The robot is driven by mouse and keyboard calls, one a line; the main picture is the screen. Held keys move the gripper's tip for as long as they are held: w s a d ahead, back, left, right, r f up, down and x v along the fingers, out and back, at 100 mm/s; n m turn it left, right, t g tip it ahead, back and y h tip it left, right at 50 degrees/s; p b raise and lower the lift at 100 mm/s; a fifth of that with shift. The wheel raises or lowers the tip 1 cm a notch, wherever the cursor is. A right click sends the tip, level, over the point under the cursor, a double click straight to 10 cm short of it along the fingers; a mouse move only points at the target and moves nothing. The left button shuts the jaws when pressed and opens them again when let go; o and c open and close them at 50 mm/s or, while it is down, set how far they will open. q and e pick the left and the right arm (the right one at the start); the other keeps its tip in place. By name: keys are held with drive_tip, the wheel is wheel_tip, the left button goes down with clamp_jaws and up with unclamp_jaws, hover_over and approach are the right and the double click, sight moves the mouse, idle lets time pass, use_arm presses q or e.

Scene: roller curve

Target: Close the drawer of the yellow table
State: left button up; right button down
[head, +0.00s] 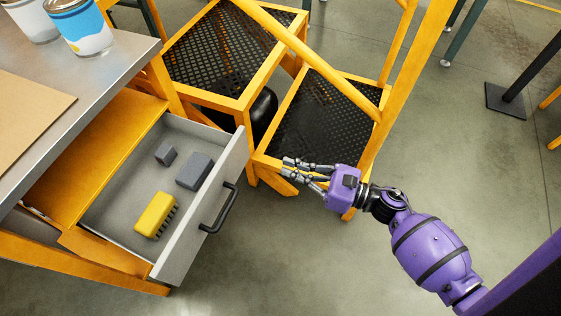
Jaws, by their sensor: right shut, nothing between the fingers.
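The yellow table (92,165) is at the left, with a grey top and an orange-yellow frame. Its grey drawer (112,205) is pulled out to the right. The drawer front carries a black bar handle (220,208). Inside lie a yellow brush-like block (155,214), a larger dark grey block (194,170) and a small grey block (166,154). My right gripper (286,168) is shut and empty. In the picture it is right of the drawer front, apart from the handle, with its fingers pointing left. My left gripper is not in view.
Yellow steps with black mesh treads (325,118) stand behind my right gripper, close to its fingers. Cans (78,26) and a brown board (28,112) are on the tabletop. The grey floor (290,260) is clear in front of the drawer.

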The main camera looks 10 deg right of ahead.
sight(236, 151)
drive_tip(key=p+x, duration=0.2)
drive_tip(key=x, duration=1)
drive_tip(key=shift+w+a, duration=0.1)
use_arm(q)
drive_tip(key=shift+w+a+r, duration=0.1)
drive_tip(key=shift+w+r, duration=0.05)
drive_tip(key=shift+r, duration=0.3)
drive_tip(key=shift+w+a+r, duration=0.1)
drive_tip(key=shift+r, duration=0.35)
use_arm(e)
drive_tip(key=shift+w+a+b, duration=0.35)
drive_tip(key=shift+a, duration=0.2)
drive_tip(key=b+x, duration=0.7)
drive_tip(key=x, duration=1.2)
drive_tip(key=shift+w+a+f+b, duration=0.15)
drive_tip(key=shift+w+a+b, duration=0.1)
drive_tip(key=shift+b, duration=0.15)
drive_tip(key=shift+b+x, duration=0.35)
drive_tip(key=shift+x, duration=0.55)
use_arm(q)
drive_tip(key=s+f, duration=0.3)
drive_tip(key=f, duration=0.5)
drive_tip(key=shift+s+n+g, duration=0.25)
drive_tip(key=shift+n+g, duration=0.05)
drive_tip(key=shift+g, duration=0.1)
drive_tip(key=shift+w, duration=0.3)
use_arm(e)
drive_tip(key=shift+r, duration=0.3)
drive_tip(key=shift+d+f, duration=0.1)
